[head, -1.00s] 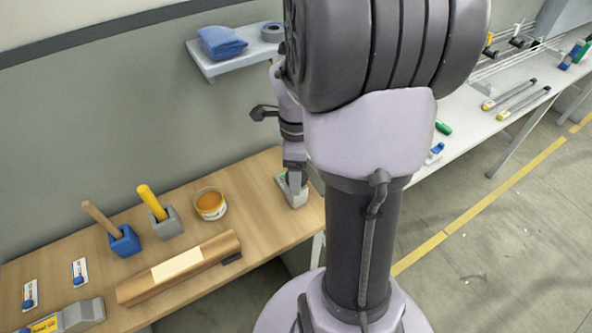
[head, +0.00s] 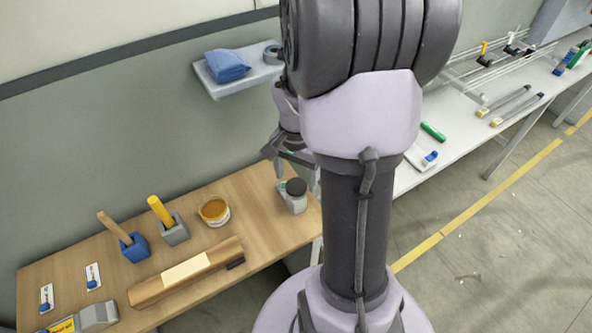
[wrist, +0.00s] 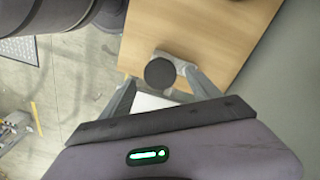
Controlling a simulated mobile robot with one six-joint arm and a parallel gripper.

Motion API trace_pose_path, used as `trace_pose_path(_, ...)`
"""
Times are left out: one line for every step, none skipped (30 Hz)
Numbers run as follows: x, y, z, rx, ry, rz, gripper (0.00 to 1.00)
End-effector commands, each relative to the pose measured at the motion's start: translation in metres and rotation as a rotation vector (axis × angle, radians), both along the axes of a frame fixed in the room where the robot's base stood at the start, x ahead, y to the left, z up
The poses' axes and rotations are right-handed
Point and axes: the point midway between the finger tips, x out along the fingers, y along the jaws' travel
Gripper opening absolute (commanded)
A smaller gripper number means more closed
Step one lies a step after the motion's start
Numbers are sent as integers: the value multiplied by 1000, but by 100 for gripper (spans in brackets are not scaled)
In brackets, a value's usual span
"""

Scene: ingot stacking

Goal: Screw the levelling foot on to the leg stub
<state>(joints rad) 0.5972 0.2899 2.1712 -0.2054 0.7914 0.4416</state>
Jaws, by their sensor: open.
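The levelling foot, a dark round disc (head: 296,187), sits face up on a small grey block (head: 293,204) at the right end of the wooden bench. The wrist view shows the disc (wrist: 160,73) from above. The leg stub is not visible as a separate part; if it is under the disc, the disc hides it. My gripper (head: 292,163) is open and empty, raised just above the disc and apart from it in the head view. In the wrist view its fingers reach either side of the disc. My arm partly hides the gripper in the head view.
A long wooden piece (head: 185,272), an amber-filled tub (head: 214,211), a blue holder (head: 134,247) and a grey holder (head: 174,231) stand left on the bench (head: 253,222). A wall shelf (head: 238,80) is above. A white table (head: 470,130) is at right.

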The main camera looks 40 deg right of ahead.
Motion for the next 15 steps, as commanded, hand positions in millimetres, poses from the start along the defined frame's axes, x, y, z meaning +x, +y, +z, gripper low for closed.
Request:
trace_pose_path(0, 0, 5, 1, 1, 110, 71)
trace_pose_path(-1, 0, 5, 1, 1, 187, 71)
trace_pose_path(-1, 0, 5, 2, 1, 281, 71)
trace_pose_path(-1, 0, 4, 1, 1, 340, 71)
trace_pose_path(-1, 0, 4, 1, 1, 386, 71)
trace_pose_path(-1, 0, 3, 1, 1, 428, 71)
trace_pose_path(-1, 0, 2, 0, 1, 446, 71)
trace_pose_path(-1, 0, 1, 0, 1, 453, 71)
trace_pose_path(-1, 0, 1, 0, 1, 454, 71)
trace_pose_path(-1, 0, 0, 0, 0, 453, 71)
trace_pose_path(-1, 0, 0, 0, 0, 453, 71)
trace_pose_path(-1, 0, 0, 0, 0, 452, 71)
trace_pose_path(-1, 0, 0, 0, 0, 452, 71)
trace_pose_path(-1, 0, 0, 0, 0, 452, 71)
trace_pose_path(-1, 0, -1, 0, 0, 451, 71)
